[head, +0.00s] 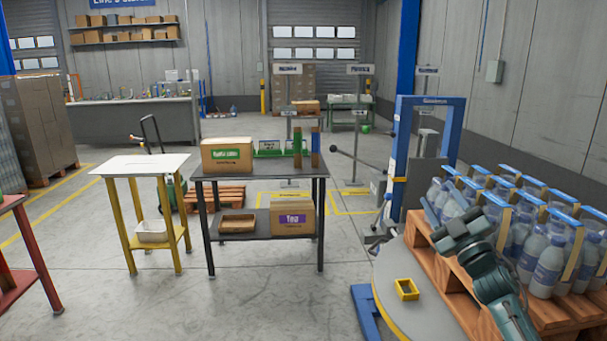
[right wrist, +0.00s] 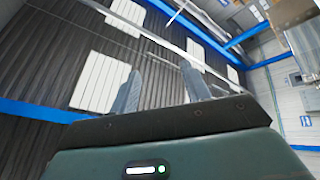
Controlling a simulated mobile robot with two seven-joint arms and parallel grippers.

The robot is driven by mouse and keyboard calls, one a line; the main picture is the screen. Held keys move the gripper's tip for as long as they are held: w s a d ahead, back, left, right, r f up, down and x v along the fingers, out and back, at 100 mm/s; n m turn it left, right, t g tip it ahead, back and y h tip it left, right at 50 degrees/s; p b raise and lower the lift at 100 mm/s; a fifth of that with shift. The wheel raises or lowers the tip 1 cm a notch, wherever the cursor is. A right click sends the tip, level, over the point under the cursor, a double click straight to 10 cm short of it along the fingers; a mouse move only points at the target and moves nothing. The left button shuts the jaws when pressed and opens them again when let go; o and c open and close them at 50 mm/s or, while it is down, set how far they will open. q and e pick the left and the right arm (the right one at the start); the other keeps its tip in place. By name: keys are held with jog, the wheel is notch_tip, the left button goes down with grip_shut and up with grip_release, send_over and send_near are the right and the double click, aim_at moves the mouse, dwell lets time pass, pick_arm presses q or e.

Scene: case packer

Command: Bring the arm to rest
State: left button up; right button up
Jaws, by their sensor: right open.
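My right arm (head: 500,285) comes in from the lower right of the head view, in front of the pallet of bottles. My right gripper (head: 440,215) is raised at its end, in front of the bottles' left edge. In the right wrist view its two fingers (right wrist: 160,88) stand apart with nothing between them. Behind them that view shows only the ceiling, wall and lit panels. My left gripper is not in the head view.
Several bottles (head: 548,265) with blue-topped dividers stand on a wooden pallet (head: 452,290) at right. A round grey turntable (head: 425,318) carries a small yellow square piece (head: 406,289). A dark table (head: 262,173) with boxes stands mid-floor beside a white-topped yellow stand (head: 140,164). The front floor is clear.

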jog(key=w+d+f+m+g+h, duration=0.3)
jog(key=d+f+m+g+h, duration=0.35)
jog(key=f+m+h, duration=0.35)
jog(key=s+a+f+g+y, duration=0.1)
jog(key=s+a+f+y, duration=0.1)
jog(key=s+a+f, duration=0.5)
jog(key=s+a+f+g+y, duration=0.1)
jog(key=s+a+f+y, duration=0.1)
jog(key=s+f, duration=0.6)
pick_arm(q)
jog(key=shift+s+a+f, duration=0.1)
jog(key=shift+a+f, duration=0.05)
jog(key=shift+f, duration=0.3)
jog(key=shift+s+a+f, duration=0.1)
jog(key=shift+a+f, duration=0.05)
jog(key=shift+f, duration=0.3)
pick_arm(e)
jog(key=s+a+f+g+y, duration=0.1)
jog(key=s+a+f, duration=0.2)
jog(key=s, duration=0.5)
jog(key=s+a+f+g+y, duration=0.1)
jog(key=s+a+f, duration=0.3)
jog(key=s, duration=0.4)
jog(key=s+a+f+g, duration=0.1)
jog(key=s+a+f, duration=0.3)
jog(key=s, duration=0.5)
jog(key=shift+a+f+y, duration=0.25)
jog(key=shift+a+y, duration=0.15)
jog(key=shift+a, duration=0.15)
